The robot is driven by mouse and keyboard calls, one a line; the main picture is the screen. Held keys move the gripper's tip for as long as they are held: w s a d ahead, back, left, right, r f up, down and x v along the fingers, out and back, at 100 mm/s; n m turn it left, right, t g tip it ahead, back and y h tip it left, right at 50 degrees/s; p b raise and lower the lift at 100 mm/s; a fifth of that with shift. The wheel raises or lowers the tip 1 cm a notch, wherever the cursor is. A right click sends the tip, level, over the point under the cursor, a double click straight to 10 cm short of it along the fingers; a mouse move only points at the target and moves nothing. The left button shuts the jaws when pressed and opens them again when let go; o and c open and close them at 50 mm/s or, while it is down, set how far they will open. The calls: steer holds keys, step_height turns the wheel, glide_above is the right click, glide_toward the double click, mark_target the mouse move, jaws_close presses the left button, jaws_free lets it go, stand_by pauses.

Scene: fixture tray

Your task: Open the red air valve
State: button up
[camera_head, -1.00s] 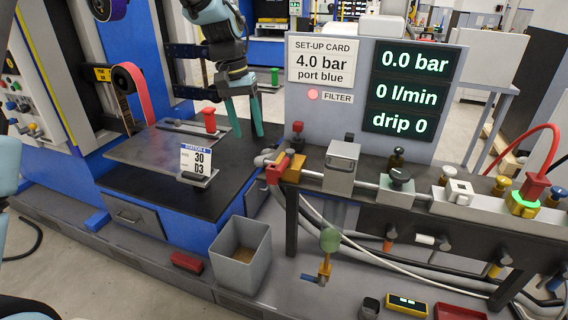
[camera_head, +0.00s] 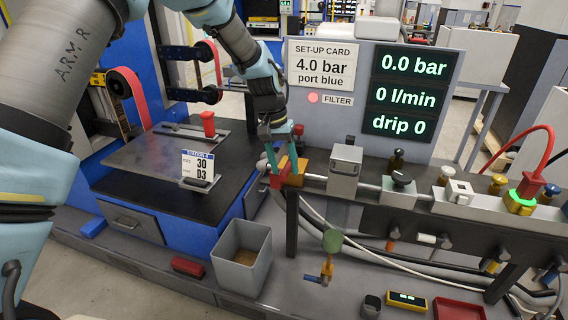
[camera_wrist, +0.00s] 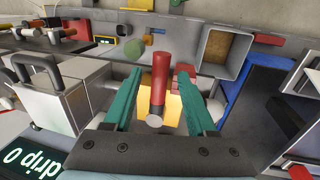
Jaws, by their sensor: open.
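The red air valve sits at the left end of the pipe rail. Its brass-yellow body (camera_head: 293,171) has a red part (camera_head: 276,181) at its left side. In the wrist view a red handle (camera_wrist: 159,76) with a pale round end stands in front of the yellow body (camera_wrist: 174,112). My gripper (camera_head: 284,148) is over the valve in the head view and partly hides it. In the wrist view my gripper (camera_wrist: 159,75) is open, with one teal finger on each side of the red handle. A gap shows on both sides.
The display panel (camera_head: 415,92) reads 0.0 bar, 0 l/min and drip 0. The set-up card (camera_head: 322,65) says 4.0 bar, port blue. A grey block (camera_head: 344,170) stands on the rail right of the valve.

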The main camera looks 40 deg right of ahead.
steer(key=shift+f, duration=0.1)
jaws_close()
stand_by(0.4)
stand_by(1.0)
